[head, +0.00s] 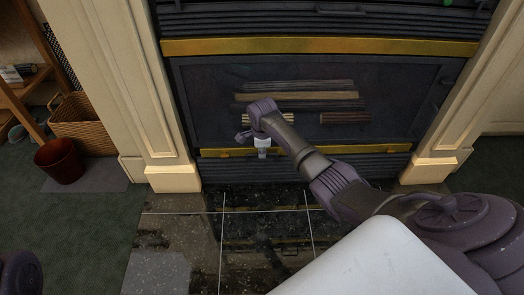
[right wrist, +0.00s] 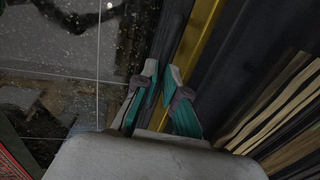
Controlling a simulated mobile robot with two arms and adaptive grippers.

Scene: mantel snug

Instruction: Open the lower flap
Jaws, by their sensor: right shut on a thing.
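The lower flap (head: 345,165) is a dark slatted panel at the bottom of the fireplace front, below a brass strip (head: 335,150). It looks upright and flush with the front. My right gripper (head: 263,153) is at the flap's left-centre part, by the brass strip. In the right wrist view, my right gripper (right wrist: 164,70) has its two teal-and-grey fingers around a dark bar (right wrist: 178,22) at the flap, beside the brass strip (right wrist: 200,30). The fingers hide the gripped part. My left gripper is out of view.
The dark fireplace screen (head: 410,100) has logs (head: 300,97) behind it. An upper slatted panel with a handle (head: 340,10) is above. The glossy tiled hearth (head: 265,230) in front is clear. A red-brown bin (head: 60,160) and wicker basket (head: 85,125) stand at left.

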